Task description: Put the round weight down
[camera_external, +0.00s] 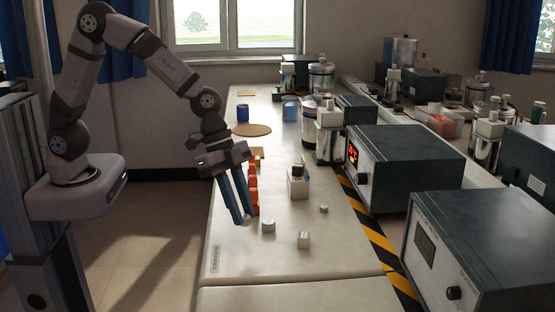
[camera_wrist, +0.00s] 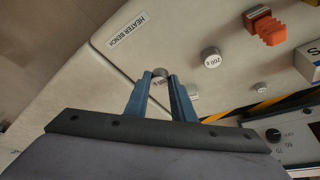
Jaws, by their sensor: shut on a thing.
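My gripper (camera_external: 244,221) hangs over the near part of the pale bench, its two blue fingers pointing down. In the wrist view the fingertips (camera_wrist: 160,80) are shut on a small round grey metal weight (camera_wrist: 160,72). In the external view it is mostly hidden by the fingers, and its height above the bench is hard to tell. A larger round weight marked 200 g (camera_wrist: 210,57) stands apart from the fingers; it also shows in the external view (camera_external: 268,225).
Orange pieces (camera_external: 253,190) and a white box (camera_external: 298,184) stand farther back. Dark instrument boxes (camera_external: 402,166) line the right side beyond striped tape. The bench's near end is clear.

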